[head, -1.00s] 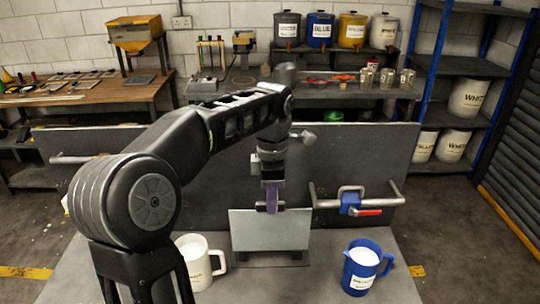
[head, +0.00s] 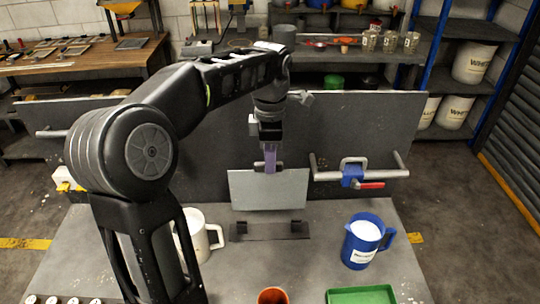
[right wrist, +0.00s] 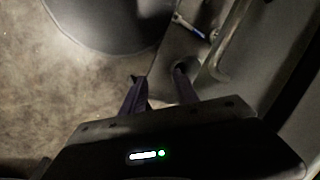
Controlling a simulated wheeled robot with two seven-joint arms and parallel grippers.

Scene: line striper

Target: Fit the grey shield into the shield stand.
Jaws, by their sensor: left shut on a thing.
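The grey shield (head: 285,190), a flat rectangular plate, is upright and slightly tilted in the middle of the head view. The shield stand (head: 270,231), a dark flat base with a small dark upright at each end, sits on the grey cart top below. The shield's lower edge appears just above the stand, with a gap showing. My right gripper (right wrist: 160,75) shows only in the right wrist view, fingers apart and nothing between them.
A white mug (head: 196,237) stands left of the stand, partly behind my left arm. A blue jug (head: 363,243) stands right. An orange cup (head: 272,296) and a green tray (head: 362,295) are at the front. A railed handle (head: 355,174) is on the dark back panel.

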